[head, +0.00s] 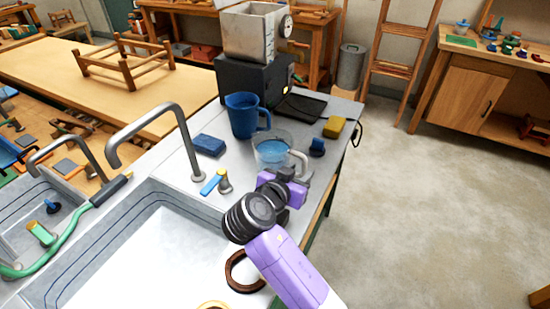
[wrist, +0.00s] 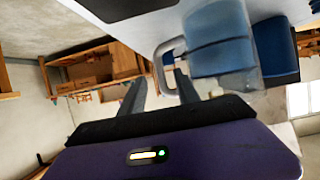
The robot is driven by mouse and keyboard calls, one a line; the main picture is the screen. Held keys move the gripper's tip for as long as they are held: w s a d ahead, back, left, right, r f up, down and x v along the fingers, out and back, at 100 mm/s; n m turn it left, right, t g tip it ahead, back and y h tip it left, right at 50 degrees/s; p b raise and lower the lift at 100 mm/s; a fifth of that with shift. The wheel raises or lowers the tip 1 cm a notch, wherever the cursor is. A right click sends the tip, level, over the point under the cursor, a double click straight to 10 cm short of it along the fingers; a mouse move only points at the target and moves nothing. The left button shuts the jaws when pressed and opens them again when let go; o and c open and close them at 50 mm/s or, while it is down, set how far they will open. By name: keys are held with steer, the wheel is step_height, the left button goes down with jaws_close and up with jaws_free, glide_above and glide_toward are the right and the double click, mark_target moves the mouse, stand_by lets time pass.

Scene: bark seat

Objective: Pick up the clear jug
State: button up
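The clear jug (head: 272,149) stands on the counter in the head view, with something blue showing inside or through it. Its pale handle is on the right side. In the wrist view the jug (wrist: 222,55) is tilted in the picture at the upper right, with its handle (wrist: 163,52) toward my fingers. My gripper (head: 287,175) is just in front of the jug on its handle side. In the wrist view my gripper (wrist: 160,77) has its two fingers apart, with the lower end of the handle near the right fingertip. Whether they touch is unclear.
A blue pitcher (head: 243,115) stands behind the jug. A blue sponge (head: 209,145) and tap parts (head: 216,182) lie to the left. A yellow sponge (head: 334,127) and small blue object (head: 317,147) are to the right. The sink (head: 130,255) and curved faucet (head: 185,130) are left.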

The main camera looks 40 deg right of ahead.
mark_target(303, 167)
steer(key=shift+p+x, duration=0.5)
steer(key=shift+x, duration=1.75)
steer(key=shift+r, duration=0.1)
jaws_close()
steer(key=shift+w+r, duration=0.1)
steer(key=shift+r, duration=0.05)
